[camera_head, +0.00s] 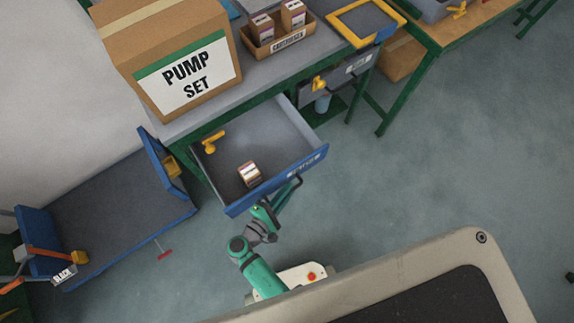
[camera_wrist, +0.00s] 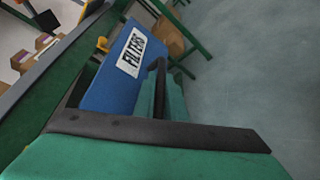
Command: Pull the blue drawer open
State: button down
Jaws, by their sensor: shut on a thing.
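The blue drawer (camera_head: 275,182) is pulled well out from under the workbench in the head view. Its grey inside shows a small brown-and-white box and a yellow object. Its blue front with a FILTERS label shows in the wrist view (camera_wrist: 117,72). My green gripper (camera_head: 283,193) is at the outer side of the drawer front, shut on the dark drawer handle (camera_wrist: 160,72). In the wrist view, green and black gripper parts (camera_wrist: 160,95) lie around the handle and hide part of it.
The workbench (camera_head: 262,82) carries a PUMP SET carton (camera_head: 185,55) and a cartridges tray (camera_head: 285,42). A second, grey drawer (camera_head: 335,80) is to the right. A blue-ended flat cart (camera_head: 110,215) stands at the left. The floor (camera_head: 430,150) to the right is clear.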

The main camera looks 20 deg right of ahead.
jog(key=c, duration=1.8)
grip_release()
jog(key=v, duration=1)
jog(key=shift+s+a+r, duration=0.15)
jog(key=shift+s+a, duration=0.05)
jog(key=shift+a, duration=0.1)
